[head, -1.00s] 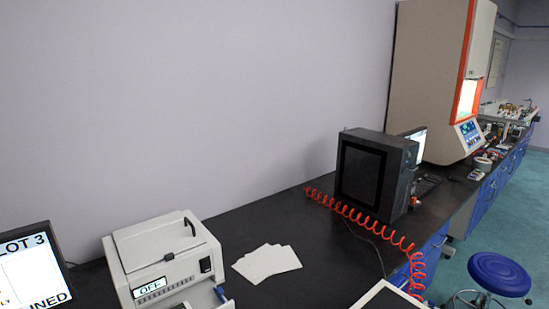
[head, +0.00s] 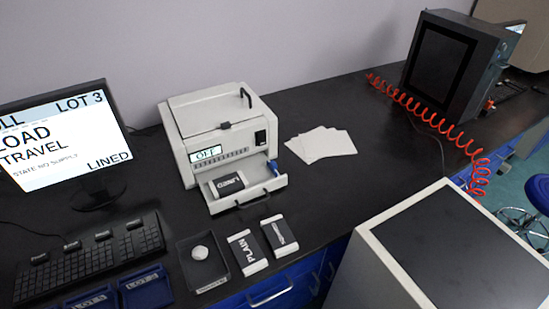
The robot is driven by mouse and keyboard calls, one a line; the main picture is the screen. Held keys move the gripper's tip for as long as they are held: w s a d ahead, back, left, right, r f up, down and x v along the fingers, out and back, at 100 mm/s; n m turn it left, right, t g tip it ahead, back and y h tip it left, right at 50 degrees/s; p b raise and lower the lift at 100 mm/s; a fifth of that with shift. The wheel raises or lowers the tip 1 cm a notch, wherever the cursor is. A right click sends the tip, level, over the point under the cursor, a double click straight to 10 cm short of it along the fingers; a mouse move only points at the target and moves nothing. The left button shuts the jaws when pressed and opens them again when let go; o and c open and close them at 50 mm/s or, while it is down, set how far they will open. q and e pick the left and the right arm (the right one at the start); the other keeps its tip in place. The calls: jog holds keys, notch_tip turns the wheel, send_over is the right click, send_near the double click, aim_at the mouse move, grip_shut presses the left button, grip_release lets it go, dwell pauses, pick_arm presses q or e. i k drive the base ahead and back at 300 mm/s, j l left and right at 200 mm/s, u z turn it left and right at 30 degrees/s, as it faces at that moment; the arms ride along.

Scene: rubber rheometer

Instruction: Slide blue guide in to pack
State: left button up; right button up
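The blue guide (head: 273,168) is a small blue piece at the right end of the pulled-out drawer (head: 250,197) of a white bench machine (head: 217,133). A dark pack marked LINED (head: 227,184) lies in the left part of the same drawer. A gap of bare drawer floor shows between the guide and the pack. Neither of my grippers is in view.
The machine's display (head: 207,153) reads OFF. In front are a black tray (head: 190,265) with a pale lump, a PLAIN pack (head: 241,262) and another pack (head: 279,236). A monitor (head: 62,138) and keyboard (head: 90,257) stand left. White sheets (head: 321,144) lie right.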

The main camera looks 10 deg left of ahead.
aim_at(272, 166)
jog(key=k+j+z, duration=0.1)
jog(key=z, duration=0.25)
jog(key=k+j+z, duration=0.1)
jog(key=z, duration=0.25)
jog(key=k+j+z, duration=0.15)
jog(key=z, duration=0.15)
